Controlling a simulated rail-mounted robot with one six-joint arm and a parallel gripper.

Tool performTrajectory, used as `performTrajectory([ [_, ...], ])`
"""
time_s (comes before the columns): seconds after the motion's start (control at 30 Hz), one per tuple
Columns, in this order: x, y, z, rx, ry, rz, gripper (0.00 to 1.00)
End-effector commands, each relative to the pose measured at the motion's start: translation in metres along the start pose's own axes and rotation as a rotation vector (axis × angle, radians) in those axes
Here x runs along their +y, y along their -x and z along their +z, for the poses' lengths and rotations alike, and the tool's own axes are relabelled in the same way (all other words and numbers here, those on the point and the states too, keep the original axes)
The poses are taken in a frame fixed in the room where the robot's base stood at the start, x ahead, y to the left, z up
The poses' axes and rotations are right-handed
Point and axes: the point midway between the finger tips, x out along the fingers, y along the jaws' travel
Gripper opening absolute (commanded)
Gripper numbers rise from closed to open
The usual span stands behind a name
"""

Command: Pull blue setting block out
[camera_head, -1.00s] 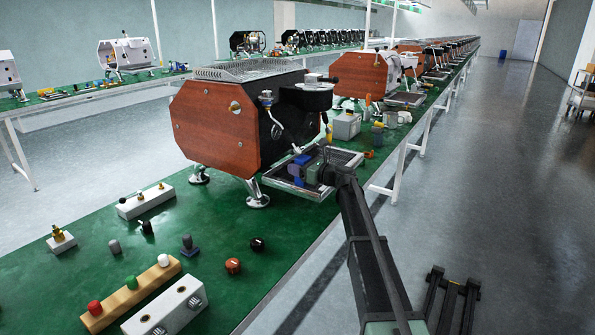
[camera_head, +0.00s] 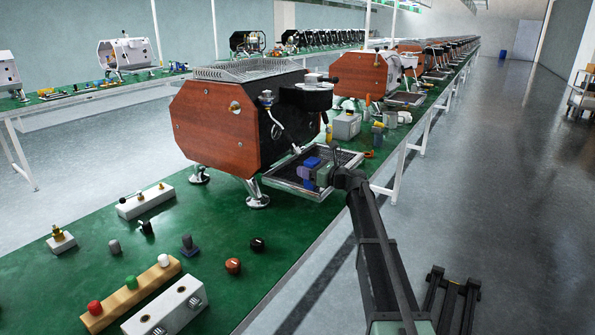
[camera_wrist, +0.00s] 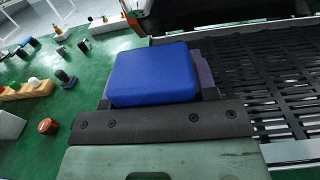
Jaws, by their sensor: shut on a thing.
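The blue setting block (camera_head: 311,162) is a rounded blue piece over the drip tray of the wooden-sided espresso machine (camera_head: 240,118). In the wrist view the blue block (camera_wrist: 153,73) fills the space between the jaws, with a dark jaw at each side. My gripper (camera_head: 314,172) is shut on it, beside the front of the machine. A purple-blue part (camera_wrist: 202,72) shows just behind and right of the block; I cannot tell whether it touches the block. The block's lower side is hidden.
The slatted drip tray (camera_head: 283,185) lies close under my gripper, and its black grate (camera_wrist: 265,75) fills the right of the wrist view. Knobs and valves, including a red-brown knob (camera_head: 233,266), stand on the green table at the left.

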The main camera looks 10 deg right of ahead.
Motion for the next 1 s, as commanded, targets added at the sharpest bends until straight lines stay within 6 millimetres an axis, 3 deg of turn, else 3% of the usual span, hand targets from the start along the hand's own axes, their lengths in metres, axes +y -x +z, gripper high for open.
performTrajectory([
  [0.23,0.000,0.012,0.000,0.000,0.000,-0.001,0.15],
  [0.6,0.000,0.016,0.000,0.000,0.000,-0.001,0.15],
  [1.0,0.000,0.044,0.000,0.000,0.000,0.000,0.15],
])
